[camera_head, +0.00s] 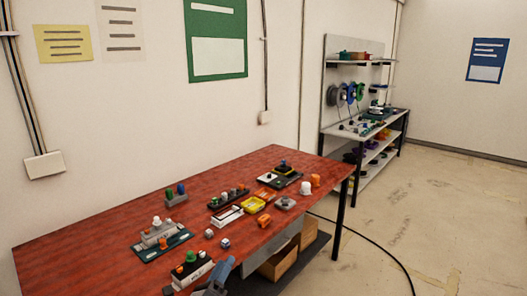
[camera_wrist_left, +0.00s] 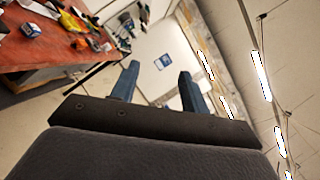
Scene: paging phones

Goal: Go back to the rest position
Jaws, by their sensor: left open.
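My left gripper (camera_wrist_left: 155,85) is open and empty in the left wrist view, its two blue fingers apart with the far wall between them. In the head view a blue-grey part of the left gripper (camera_head: 216,277) shows at the bottom edge, in front of the table's near edge. It is apart from the objects on the red table (camera_head: 90,225). My right gripper is in neither view.
The red table holds several small devices, among them a grey one on a green base (camera_head: 160,238), a yellow tray (camera_head: 254,205) and a white cylinder (camera_head: 305,188). A shelved workbench (camera_head: 360,130) stands behind. Open floor (camera_head: 460,220) lies to the right, crossed by a black cable (camera_head: 385,255).

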